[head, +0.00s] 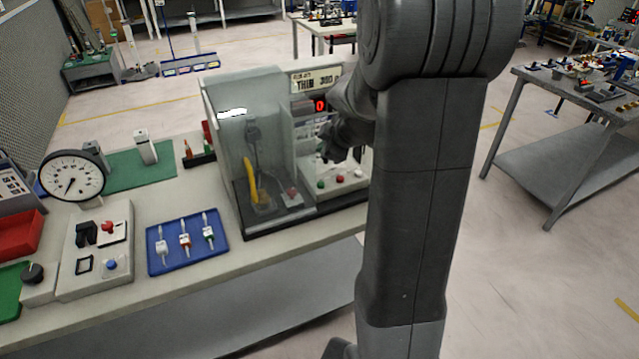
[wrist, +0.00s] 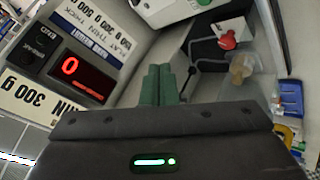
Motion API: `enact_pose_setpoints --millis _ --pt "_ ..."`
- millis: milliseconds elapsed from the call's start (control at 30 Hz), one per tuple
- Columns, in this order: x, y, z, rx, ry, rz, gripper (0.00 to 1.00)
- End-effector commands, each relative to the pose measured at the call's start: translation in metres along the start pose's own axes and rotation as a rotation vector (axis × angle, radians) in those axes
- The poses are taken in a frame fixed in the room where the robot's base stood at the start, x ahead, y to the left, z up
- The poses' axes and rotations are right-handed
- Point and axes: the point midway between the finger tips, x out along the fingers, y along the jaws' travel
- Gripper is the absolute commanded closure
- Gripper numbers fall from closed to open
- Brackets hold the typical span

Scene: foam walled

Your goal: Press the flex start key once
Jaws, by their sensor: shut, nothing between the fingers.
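The tester (head: 300,130) on the bench has a clear-walled box with a yellow piece inside, and a white key panel (head: 350,185) to its right. On the panel I see a green key (head: 320,183) and a red key (head: 341,178); their labels are too small to read, so I cannot tell which is the flex start key. My gripper (head: 325,155) is above the panel, partly hidden by my arm. In the wrist view its green fingers (wrist: 158,85) are shut together and empty. A red knob (wrist: 228,40) shows to their right.
On the bench to the left are a blue tray (head: 187,240) with several small parts, a dial gauge (head: 72,177) and a control box (head: 97,250). The tester's clear walls stand close to my gripper.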

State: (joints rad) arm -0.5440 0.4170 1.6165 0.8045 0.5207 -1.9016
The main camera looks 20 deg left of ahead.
Motion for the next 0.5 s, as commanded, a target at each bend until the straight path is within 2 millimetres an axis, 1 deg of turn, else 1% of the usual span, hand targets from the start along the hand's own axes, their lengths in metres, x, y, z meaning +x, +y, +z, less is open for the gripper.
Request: enact_pose_setpoints --millis 267,367,500 --pt "0.003 -0.003 0.003 0.002 -0.001 -0.001 1.0" --pt "0.01 -0.008 0.008 0.003 -0.002 -0.002 1.0" --pt "0.024 -0.018 0.019 0.004 -0.002 -0.002 1.0"
